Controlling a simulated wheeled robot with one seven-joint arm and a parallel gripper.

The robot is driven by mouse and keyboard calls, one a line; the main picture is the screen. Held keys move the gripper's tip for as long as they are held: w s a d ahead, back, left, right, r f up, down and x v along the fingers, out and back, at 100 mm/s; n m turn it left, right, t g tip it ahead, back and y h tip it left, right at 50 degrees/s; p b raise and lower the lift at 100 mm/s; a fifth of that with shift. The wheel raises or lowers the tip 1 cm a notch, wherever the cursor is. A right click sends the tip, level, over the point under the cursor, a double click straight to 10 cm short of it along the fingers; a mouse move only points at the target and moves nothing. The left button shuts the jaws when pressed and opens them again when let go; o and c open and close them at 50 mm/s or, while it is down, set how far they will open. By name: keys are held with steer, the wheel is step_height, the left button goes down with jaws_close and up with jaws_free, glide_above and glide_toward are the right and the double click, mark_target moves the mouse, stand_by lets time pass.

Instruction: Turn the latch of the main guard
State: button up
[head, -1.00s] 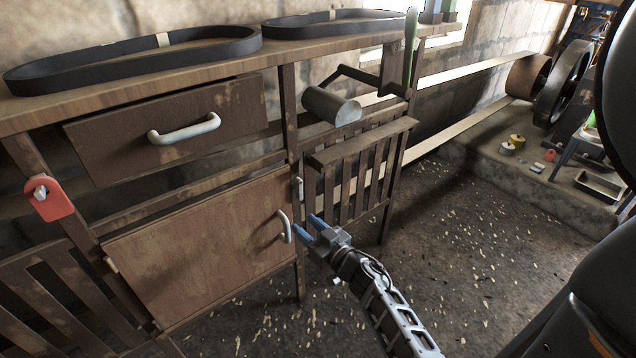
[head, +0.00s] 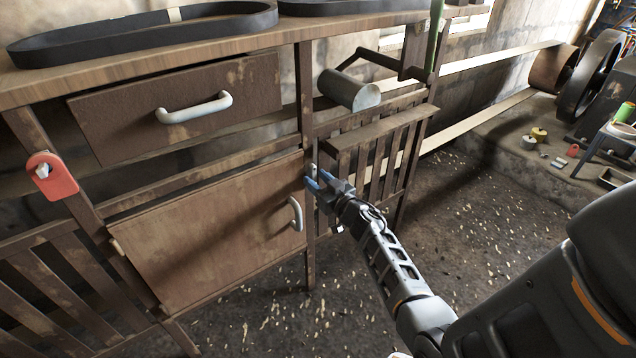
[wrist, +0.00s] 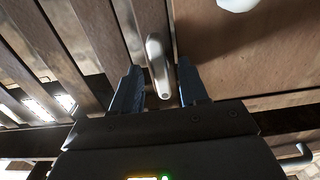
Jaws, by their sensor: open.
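The main guard looks to be the brown wooden door (head: 205,235), shut, with a pale handle (head: 296,214) near its right edge. A small metal latch (head: 312,170) sits on the post beside the door's upper right corner, partly hidden by my gripper (head: 320,184). In the wrist view the latch (wrist: 157,62) is a rounded grey bar lying lengthwise between the blue fingers of my gripper (wrist: 160,84). The fingers are open, one on each side of it, with a gap visible on both sides. I cannot see any contact.
A drawer (head: 180,108) with a pale handle is above the door. A crank with a metal cylinder (head: 349,90) juts out above and right of my gripper. A slatted guard (head: 375,165) stands to the right.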

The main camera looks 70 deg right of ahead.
steer(key=shift+c, duration=0.4)
jaws_close()
